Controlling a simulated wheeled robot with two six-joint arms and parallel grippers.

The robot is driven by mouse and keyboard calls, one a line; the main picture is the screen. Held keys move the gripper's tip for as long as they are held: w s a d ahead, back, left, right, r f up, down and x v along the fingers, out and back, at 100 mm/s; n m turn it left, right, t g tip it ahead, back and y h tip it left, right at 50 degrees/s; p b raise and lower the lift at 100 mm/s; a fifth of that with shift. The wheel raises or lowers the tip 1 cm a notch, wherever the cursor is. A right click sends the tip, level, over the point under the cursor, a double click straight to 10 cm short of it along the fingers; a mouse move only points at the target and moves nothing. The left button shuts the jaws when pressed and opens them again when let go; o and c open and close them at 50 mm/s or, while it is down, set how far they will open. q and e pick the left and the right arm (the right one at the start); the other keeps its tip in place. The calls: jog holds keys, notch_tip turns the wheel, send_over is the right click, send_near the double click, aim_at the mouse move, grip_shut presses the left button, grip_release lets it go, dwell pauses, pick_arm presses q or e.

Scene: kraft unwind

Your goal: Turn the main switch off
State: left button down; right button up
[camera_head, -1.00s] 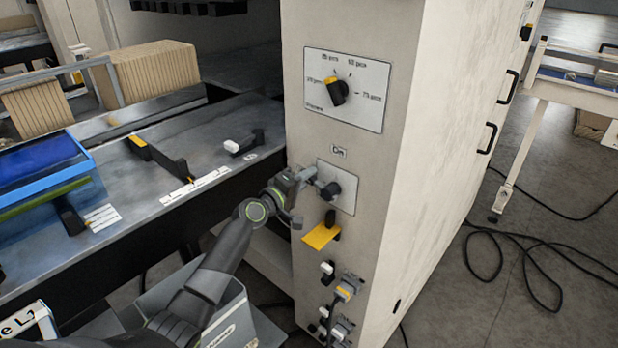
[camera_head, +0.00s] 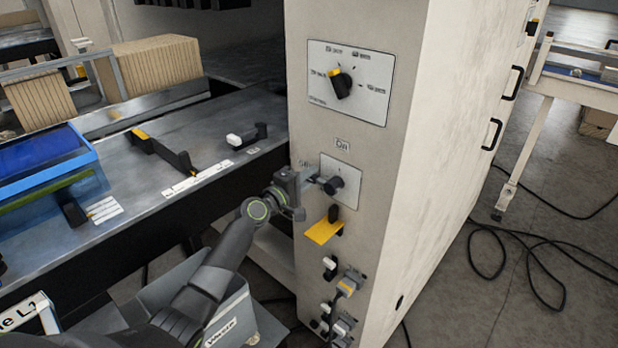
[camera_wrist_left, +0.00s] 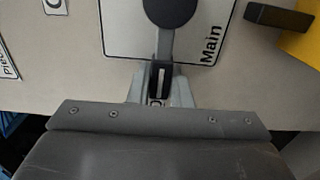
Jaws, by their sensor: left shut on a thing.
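The main switch (camera_head: 334,185) is a dark knob on a pale plate (camera_head: 349,174) on the front of the beige cabinet, with an "On" label (camera_head: 342,144) above it. My left gripper (camera_head: 312,184) reaches it from the left and is shut on its handle. In the left wrist view, the round dark hub of the main switch (camera_wrist_left: 170,12) shows with the word "Main" beside it. Its handle (camera_wrist_left: 160,80) runs down between the fingers of my left gripper (camera_wrist_left: 160,88). My right gripper is not in view.
A selector dial (camera_head: 341,84) is above the switch. A blue tray (camera_head: 45,165) lies on the bench at left. Black cable loops lie on the floor at right.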

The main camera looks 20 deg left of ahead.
aim_at(319, 139)
pick_arm(q)
jog(key=c, duration=1.3)
grip_release()
jog(key=shift+f, duration=0.15)
notch_tip(319, 139, up, 9)
jog(key=p, duration=0.3)
jog(key=shift+r, duration=0.55)
